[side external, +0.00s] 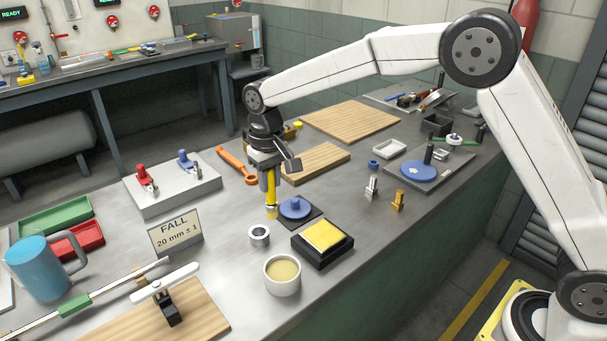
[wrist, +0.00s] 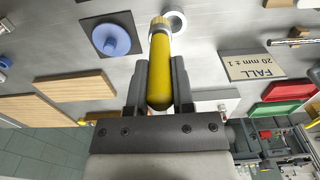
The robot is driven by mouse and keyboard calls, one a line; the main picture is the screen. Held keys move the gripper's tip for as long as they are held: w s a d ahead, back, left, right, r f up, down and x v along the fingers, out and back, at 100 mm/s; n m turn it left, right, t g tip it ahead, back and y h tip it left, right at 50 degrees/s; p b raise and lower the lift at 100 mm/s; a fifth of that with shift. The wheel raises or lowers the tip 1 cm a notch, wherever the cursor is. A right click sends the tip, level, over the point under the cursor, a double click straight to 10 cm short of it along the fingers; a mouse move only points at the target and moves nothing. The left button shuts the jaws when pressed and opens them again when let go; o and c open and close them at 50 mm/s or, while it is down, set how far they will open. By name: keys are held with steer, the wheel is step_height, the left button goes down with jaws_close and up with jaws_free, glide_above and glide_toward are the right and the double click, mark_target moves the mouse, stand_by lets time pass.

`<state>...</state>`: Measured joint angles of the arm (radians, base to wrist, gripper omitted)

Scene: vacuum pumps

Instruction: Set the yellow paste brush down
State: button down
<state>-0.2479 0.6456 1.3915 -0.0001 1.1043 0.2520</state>
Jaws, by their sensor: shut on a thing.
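My gripper (side external: 268,174) is shut on the yellow paste brush (side external: 271,190) and holds it upright over the middle of the workbench, bristle end down. In the wrist view the brush (wrist: 160,62) points away from me between the two dark jaws of my gripper (wrist: 161,85). The side view does not show clearly whether the brush tip touches the bench. A blue knobbed disc (side external: 295,207) on a dark square plate is just right of the brush. A white pot of pale paste (side external: 282,275) stands nearer the camera.
A metal ring (side external: 259,236) and a black tray with a yellow pad (side external: 323,238) are close in front. An orange wrench (side external: 237,164) and a wooden board (side external: 315,162) lie behind. A "FALL 20 mm ± 1" sign (side external: 176,232) stands left. Bare bench lies left of the brush.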

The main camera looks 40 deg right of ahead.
steer(key=shift+w+a+f, duration=0.3)
steer(key=shift+w+f, duration=0.05)
steer(key=shift+w, duration=0.2)
steer(key=shift+w+a+f, duration=0.35)
steer(key=shift+w, duration=0.2)
steer(key=shift+w+a+f, duration=0.3)
steer(key=shift+w+f, duration=0.05)
steer(key=shift+w, duration=0.2)
steer(key=shift+f, duration=0.15)
step_height(320, 180, down, 6)
steer(key=shift+f, duration=0.35)
stand_by(0.6)
steer(key=shift+c, duration=2)
jaws_free()
steer(key=shift+r, duration=0.15)
step_height(320, 180, up, 8)
steer(key=shift+f, duration=0.2)
